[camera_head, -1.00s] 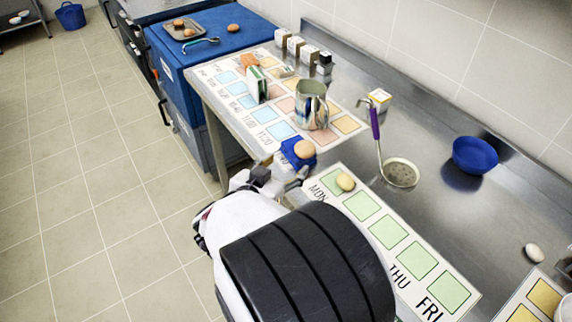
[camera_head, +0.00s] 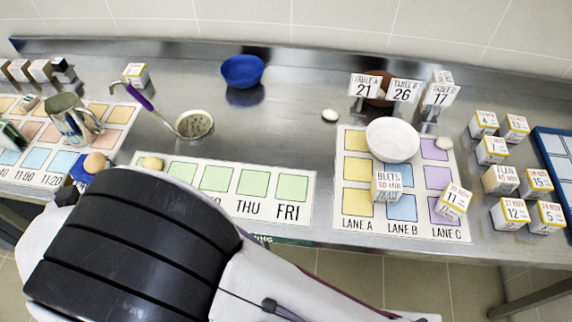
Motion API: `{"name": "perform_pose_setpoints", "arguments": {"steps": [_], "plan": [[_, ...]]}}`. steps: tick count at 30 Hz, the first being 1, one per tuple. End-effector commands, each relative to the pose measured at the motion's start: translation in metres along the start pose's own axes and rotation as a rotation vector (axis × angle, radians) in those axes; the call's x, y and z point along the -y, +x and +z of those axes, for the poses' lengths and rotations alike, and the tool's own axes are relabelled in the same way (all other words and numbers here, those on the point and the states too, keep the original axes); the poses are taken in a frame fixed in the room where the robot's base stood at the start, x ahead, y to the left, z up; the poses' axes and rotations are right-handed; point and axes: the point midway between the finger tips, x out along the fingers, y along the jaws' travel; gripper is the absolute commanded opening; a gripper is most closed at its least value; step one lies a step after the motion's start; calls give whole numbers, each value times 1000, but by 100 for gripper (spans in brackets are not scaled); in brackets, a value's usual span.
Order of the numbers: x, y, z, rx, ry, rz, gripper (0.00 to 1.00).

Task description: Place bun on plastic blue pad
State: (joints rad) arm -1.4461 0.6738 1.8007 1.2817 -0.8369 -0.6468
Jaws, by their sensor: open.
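A round tan bun (camera_head: 95,162) rests on a small blue pad (camera_head: 79,173) at the left, on the time-marked sheet. My gripper (camera_head: 67,193) shows only as a small dark part just below the pad, at the edge of my black and white arm. The arm hides most of it, so its fingertips are not clear. It appears apart from the bun.
A metal jug (camera_head: 72,120) and a ladle (camera_head: 194,124) stand behind the bun. A blue bowl (camera_head: 242,71) is at the back. A lane sheet (camera_head: 356,228) carries a white bowl (camera_head: 392,139). Several label blocks (camera_head: 502,178) stand at the right. Bare steel lies mid-counter.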

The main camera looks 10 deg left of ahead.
Motion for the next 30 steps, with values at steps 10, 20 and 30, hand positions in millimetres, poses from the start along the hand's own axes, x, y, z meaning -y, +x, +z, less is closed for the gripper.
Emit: {"name": "perform_pose_setpoints", "arguments": {"steps": [10, 20, 30], "plan": [[-73, 10, -86, 34, 106, -83, 55], [-158, -11, -143, 78, 161, -138, 55], [-252, -58, -169, 141, 185, -145, 55]]}}
